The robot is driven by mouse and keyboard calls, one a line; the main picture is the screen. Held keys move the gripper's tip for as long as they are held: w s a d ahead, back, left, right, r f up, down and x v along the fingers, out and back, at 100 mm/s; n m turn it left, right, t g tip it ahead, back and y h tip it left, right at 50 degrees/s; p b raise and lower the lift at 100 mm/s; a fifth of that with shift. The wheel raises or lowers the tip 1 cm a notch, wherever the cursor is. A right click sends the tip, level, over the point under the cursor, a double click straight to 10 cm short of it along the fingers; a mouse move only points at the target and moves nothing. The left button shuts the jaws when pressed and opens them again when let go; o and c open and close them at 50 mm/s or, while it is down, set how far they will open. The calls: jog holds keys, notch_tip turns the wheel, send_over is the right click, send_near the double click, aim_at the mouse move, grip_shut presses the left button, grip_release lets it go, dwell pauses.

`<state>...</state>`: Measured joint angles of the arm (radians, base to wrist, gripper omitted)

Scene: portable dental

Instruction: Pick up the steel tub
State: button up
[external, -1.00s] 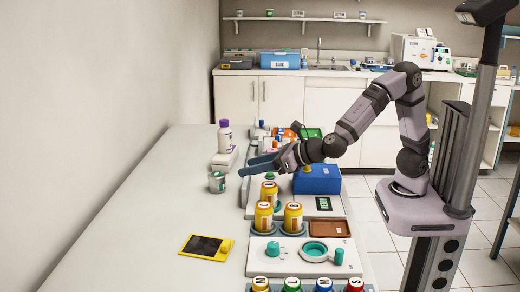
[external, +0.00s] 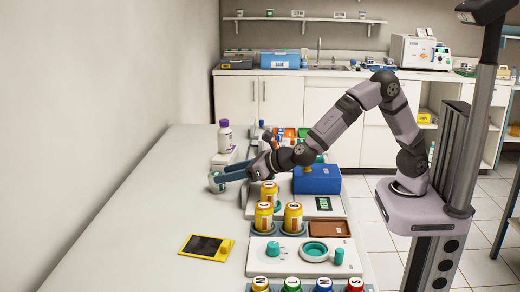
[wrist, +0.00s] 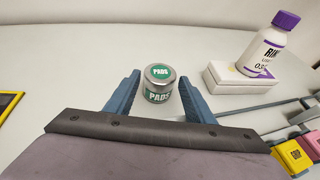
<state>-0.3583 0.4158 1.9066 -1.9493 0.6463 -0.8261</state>
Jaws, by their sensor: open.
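The steel tub (wrist: 158,93) is a small metal cylinder with a green "PADS" label on its side and lid. It stands upright on the white counter, partly hidden by my gripper in the external view (external: 215,186). My gripper (wrist: 158,88) is open, its two blue fingers on either side of the tub in the wrist view. The tub is at the fingertips; I cannot tell whether either finger touches it.
A white bottle with a purple cap (wrist: 269,45) stands on a white box (wrist: 238,84) right of the tub in the wrist view. A yellow-framed dark panel (external: 206,246) lies nearer the camera. The counter left of the tub is clear.

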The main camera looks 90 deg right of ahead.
jog(key=shift+x, duration=1.25)
jog(key=c, duration=0.8)
notch_tip(320, 180, up, 10)
jog(key=p, duration=0.3)
